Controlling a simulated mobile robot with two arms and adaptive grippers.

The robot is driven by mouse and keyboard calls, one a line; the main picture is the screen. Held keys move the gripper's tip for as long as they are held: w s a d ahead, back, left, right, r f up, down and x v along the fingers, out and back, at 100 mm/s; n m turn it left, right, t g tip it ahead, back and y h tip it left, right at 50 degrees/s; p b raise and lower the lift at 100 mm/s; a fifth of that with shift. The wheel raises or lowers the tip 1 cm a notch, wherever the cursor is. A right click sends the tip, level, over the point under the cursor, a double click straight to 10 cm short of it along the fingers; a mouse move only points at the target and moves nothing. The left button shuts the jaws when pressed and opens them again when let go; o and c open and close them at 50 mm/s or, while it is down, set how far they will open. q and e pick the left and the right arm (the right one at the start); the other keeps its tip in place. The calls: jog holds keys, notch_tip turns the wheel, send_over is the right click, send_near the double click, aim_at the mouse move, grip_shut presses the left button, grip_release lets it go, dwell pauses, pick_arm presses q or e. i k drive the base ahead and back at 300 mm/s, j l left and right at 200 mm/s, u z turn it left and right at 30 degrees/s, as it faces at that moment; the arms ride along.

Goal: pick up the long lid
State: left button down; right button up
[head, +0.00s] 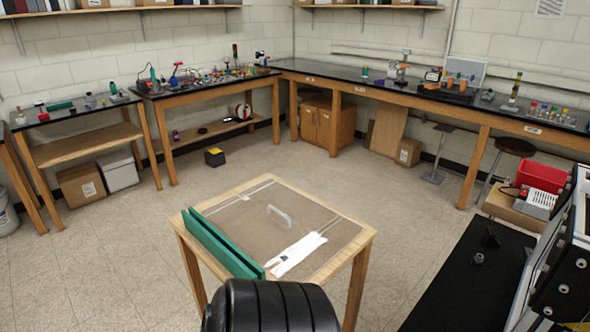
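A long green channel-like piece (222,243) lies along the left edge of the small wooden table in front of me. It looks like two parallel strips with a dark groove between them; I cannot tell for sure whether it is the long lid. A brown panel (262,222) covers most of the tabletop. A pale handle-shaped bar (279,216) stands on the panel. A flat white piece (299,254) with a small dark mark lies towards the front. Neither of my grippers shows in the head view.
The small table's wooden rim (354,262) has open floor around its back and left. A black surface (470,272) with small dark parts stands at right, beside a metal frame structure. Cluttered benches (300,72) line the walls. A black-yellow box (214,157) sits on the floor.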

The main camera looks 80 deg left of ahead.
aim_at(274, 221)
jog(key=u, duration=2.6)
jog(key=z, duration=1.7)
jog(key=k+j, duration=0.1)
jog(key=j, duration=0.85)
jog(key=k+j+u, duration=0.1)
jog(key=j, duration=0.4)
